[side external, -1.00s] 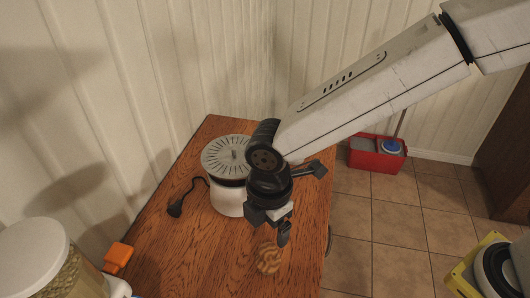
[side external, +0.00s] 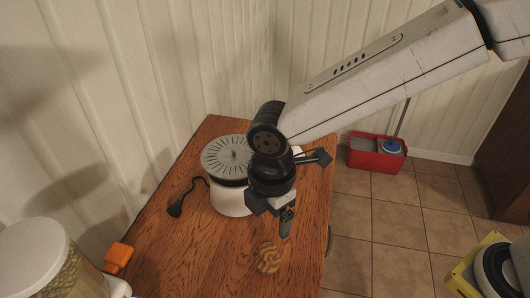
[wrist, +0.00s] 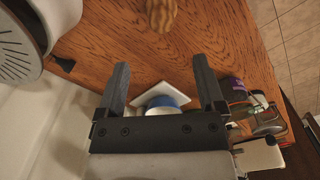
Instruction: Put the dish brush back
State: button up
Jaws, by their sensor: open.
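I cannot make out a dish brush in either view. My gripper (side external: 286,222) hangs over the wooden table (side external: 185,245), to the right of a white appliance. In the wrist view my gripper (wrist: 162,72) has its two dark fingers spread apart with nothing held between them. A white square item with a blue round thing (wrist: 165,100) shows below and between the fingers, partly hidden by the gripper body. A cluster of purple, glass and dark items (wrist: 255,115) is beside the right finger; its parts are hard to tell apart.
The white appliance with a slotted grey lid (side external: 232,200) stands on the table, its black plug (side external: 175,208) beside it. A striped brown wooden piece (side external: 268,258) lies near the table's right edge. An orange block (side external: 118,257) and lidded jar (side external: 35,262) are at left. A red bucket (side external: 376,154) is on the floor.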

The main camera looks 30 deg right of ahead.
jog(key=s+d+f+m+t, duration=0.1)
jog(key=d+m, duration=0.8)
jog(key=d, duration=0.5)
jog(key=s+d+f+m+t, duration=0.1)
jog(key=s+d+f+m, duration=0.1)
jog(key=d+m, duration=0.8)
jog(key=d, duration=0.4)
jog(key=shift+d+m+t, duration=0.25)
jog(key=shift+m+t, duration=0.05)
